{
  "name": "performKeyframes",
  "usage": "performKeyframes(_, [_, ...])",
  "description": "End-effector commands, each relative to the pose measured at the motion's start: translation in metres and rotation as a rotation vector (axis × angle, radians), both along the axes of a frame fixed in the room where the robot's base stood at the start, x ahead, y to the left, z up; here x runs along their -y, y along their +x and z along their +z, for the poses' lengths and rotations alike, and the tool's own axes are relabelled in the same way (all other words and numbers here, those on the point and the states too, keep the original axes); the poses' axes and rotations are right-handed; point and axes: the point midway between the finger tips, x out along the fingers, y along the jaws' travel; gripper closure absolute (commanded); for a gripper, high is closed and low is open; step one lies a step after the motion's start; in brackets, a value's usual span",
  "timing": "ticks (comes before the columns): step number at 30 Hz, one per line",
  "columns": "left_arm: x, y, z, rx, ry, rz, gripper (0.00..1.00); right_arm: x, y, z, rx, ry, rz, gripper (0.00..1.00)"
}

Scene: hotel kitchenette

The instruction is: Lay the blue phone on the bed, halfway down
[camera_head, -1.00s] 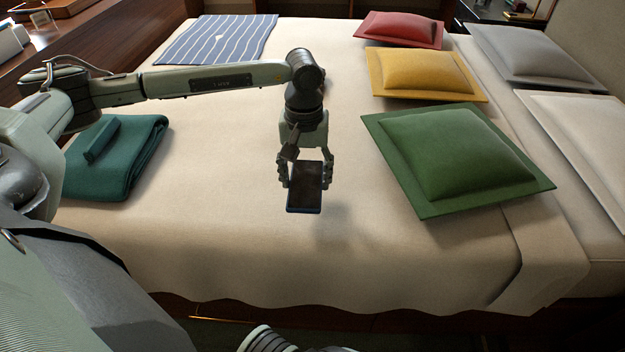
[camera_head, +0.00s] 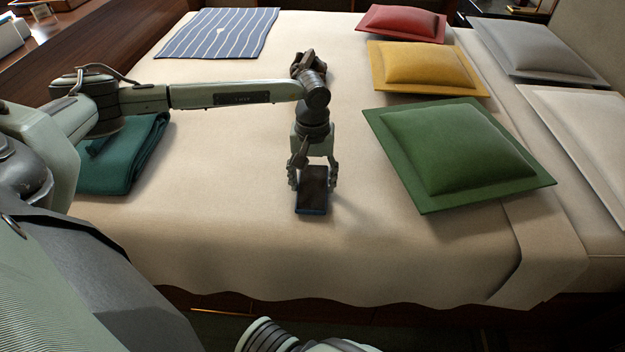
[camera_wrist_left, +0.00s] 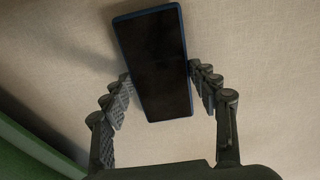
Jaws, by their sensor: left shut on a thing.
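The blue phone (camera_head: 312,190) has a dark screen and a blue edge. My left gripper (camera_head: 313,182) is shut on its two long sides, over the middle of the bed (camera_head: 235,225). In the left wrist view the phone (camera_wrist_left: 155,62) sits between the fingers of the left gripper (camera_wrist_left: 160,88), screen toward the camera. The phone is at or very near the cream cover; I cannot tell whether it touches. My right gripper is not in view.
A green cushion (camera_head: 455,150), a yellow one (camera_head: 425,68) and a red one (camera_head: 402,22) lie to the right. A striped cloth (camera_head: 218,35) lies at the far left, and a folded teal blanket (camera_head: 125,160) at the near left. The cover around the phone is clear.

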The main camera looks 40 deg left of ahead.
Motion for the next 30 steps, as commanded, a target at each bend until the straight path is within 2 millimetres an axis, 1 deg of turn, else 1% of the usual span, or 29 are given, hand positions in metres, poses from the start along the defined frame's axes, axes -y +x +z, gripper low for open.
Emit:
performKeyframes(1, [0.0, 0.0, 0.0, 0.0, 0.0, 0.0, 0.38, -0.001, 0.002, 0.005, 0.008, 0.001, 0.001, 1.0])
performKeyframes(5, [0.0, 0.0, 0.0, 0.0, 0.0, 0.0, 0.22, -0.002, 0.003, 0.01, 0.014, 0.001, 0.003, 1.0])
performKeyframes(6, [0.0, 0.0, 0.0, 0.0, 0.0, 0.0, 0.2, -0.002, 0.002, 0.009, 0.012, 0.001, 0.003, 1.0])
performKeyframes(14, [0.0, 0.0, 0.0, 0.0, 0.0, 0.0, 0.2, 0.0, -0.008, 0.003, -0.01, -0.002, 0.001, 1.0])
performKeyframes(17, [0.0, 0.0, 0.003, 0.0, 0.0, 0.0, 0.2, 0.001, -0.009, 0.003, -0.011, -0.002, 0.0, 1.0])
performKeyframes(18, [0.0, 0.0, 0.005, 0.001, 0.0, 0.0, 0.2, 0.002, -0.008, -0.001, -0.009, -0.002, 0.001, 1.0])
performKeyframes(20, [0.0, 0.001, 0.013, 0.005, 0.0, 0.0, 0.2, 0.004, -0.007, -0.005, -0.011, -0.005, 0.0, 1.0])
performKeyframes(23, [0.0, 0.001, 0.032, 0.005, -0.001, 0.0, 0.2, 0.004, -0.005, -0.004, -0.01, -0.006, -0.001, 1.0])
performKeyframes(30, [0.0, 0.001, 0.085, 0.005, 0.0, -0.001, 0.2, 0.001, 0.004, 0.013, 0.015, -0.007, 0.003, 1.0])
